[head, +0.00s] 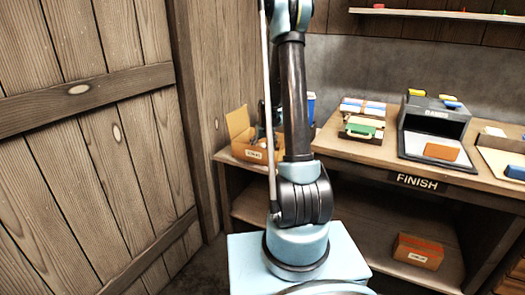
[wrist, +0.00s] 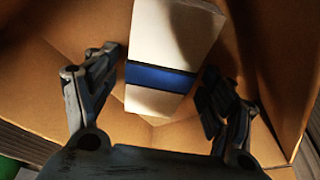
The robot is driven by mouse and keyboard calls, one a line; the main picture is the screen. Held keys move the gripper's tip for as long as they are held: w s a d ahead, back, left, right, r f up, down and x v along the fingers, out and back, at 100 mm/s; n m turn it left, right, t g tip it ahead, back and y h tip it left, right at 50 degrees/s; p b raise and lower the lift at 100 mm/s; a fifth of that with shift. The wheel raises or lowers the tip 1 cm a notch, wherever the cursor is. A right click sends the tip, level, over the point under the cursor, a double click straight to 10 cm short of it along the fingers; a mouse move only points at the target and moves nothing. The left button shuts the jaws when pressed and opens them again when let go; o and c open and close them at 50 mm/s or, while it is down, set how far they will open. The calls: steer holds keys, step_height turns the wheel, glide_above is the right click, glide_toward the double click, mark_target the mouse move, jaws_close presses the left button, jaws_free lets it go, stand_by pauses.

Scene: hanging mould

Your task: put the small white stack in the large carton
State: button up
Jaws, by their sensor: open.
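The small white stack (wrist: 172,35) with a dark blue band shows in the wrist view, between the two fingers of my gripper (wrist: 160,68). The fingers are apart, with a gap visible on at least the left side of the stack. Brown carton walls (wrist: 55,70) surround the stack and fingers. In the head view, an open carton (head: 238,122) with raised flaps stands at the left end of the bench, left of my arm. My gripper is partly hidden behind my arm there. The stack cannot be made out in the head view.
The bench holds a pile of coloured packs (head: 362,108), a grey machine (head: 434,122) with an orange block, and a tray (head: 502,160) at right. A closed box (head: 418,252) sits on the lower shelf. A wooden wall (head: 90,160) is at left.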

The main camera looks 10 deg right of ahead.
steer(key=shift+r, duration=0.15)
steer(key=v, duration=1.2)
stand_by(0.3)
